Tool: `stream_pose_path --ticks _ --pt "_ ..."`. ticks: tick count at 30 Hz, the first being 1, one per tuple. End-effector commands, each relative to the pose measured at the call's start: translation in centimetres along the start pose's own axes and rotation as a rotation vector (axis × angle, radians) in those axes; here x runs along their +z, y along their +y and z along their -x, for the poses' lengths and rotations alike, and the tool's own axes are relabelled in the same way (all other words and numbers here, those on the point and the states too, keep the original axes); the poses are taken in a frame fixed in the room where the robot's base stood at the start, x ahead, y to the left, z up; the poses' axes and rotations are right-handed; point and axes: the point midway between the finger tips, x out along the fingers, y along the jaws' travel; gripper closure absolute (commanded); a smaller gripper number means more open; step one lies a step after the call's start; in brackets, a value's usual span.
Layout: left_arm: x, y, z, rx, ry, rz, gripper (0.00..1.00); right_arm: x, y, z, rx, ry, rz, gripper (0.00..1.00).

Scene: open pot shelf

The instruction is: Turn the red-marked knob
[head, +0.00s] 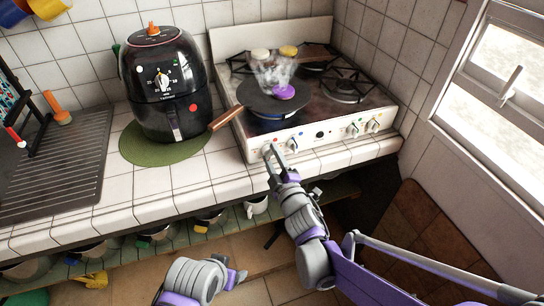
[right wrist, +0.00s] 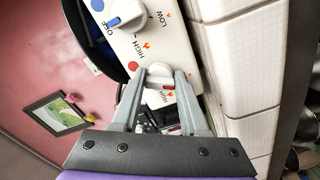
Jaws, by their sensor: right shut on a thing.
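The white knob with the red dot beside it (right wrist: 159,72) is on the stove's front panel (right wrist: 130,42). In the right wrist view the two grey fingers of my right gripper (right wrist: 162,80) are on either side of it and closed on it. In the head view my right gripper (head: 269,152) is at the left end of the stove front, and its fingers partly hide this knob. A second white knob with a blue pointer (right wrist: 124,14) sits beside it, clear of the fingers.
A dark pan (head: 262,100) with a wooden handle and a purple lump sits on the stove (head: 318,112). A black air fryer (head: 165,85) stands on a green mat (head: 135,152) to the left. More knobs (head: 353,129) are at right. The tiled counter edge (head: 215,187) is just below.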

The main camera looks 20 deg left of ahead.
Motion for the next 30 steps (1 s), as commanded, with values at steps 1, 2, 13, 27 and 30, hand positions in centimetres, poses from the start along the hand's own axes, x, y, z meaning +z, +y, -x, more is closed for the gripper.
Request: stream_pose_path --ticks 1,2,13,27,30 --pt "0.0 0.0 0.0 0.000 0.000 0.000 0.27 0.1 -0.1 0.0 -0.001 -0.002 0.002 1.00" --pt "0.0 0.0 0.0 0.000 0.000 0.000 0.27 0.1 -0.1 0.0 -0.001 -0.002 0.002 1.00" --pt "0.0 0.0 0.0 0.000 0.000 0.000 0.27 0.0 0.0 0.0 0.000 -0.001 0.001 0.28" --pt "0.1 0.0 -0.2 0.000 -0.001 0.000 0.27 0.0 0.0 1.7 0.000 -0.001 0.000 0.28" --pt "0.2 0.0 -0.3 0.000 -0.001 0.000 0.27 0.0 0.0 3.7 0.000 -0.001 0.001 0.28"
